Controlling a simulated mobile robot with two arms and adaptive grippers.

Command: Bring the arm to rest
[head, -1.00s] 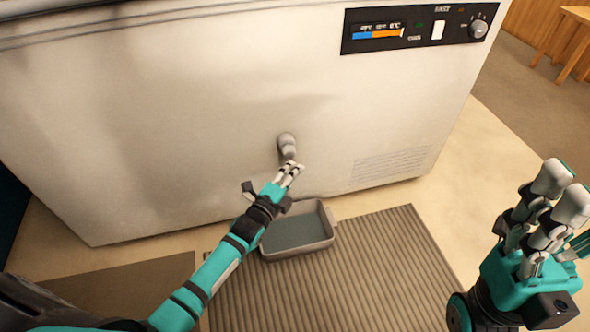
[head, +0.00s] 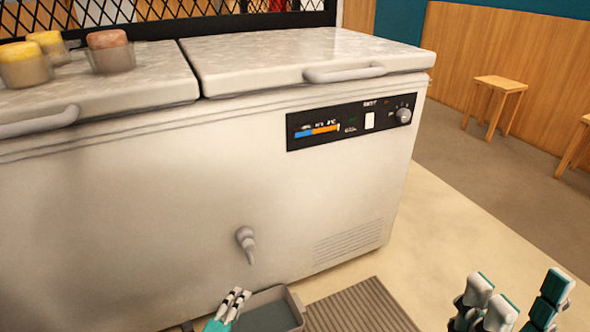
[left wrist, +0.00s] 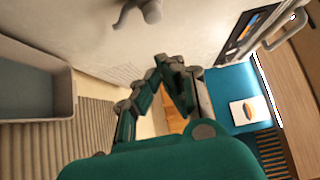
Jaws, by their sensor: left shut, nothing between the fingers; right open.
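My left gripper (head: 232,303) is low in the head view, in front of the freezer (head: 180,200), beside the grey tray on the floor. Its fingers are shut with nothing between them; they also show in the left wrist view (left wrist: 165,85). A grey drain spout (head: 246,243) on the freezer front is above and apart from it. My right gripper (head: 515,305) is at the lower right of the head view, open and empty, over the floor. Most of both arms is out of view.
The grey tray (head: 294,302) stands against the freezer's base by a ribbed mat (head: 362,308). Two closed lids with handles (head: 365,73) top the freezer, and several cups (head: 108,52) stand on the left one. Wooden stools (head: 497,88) are at the right.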

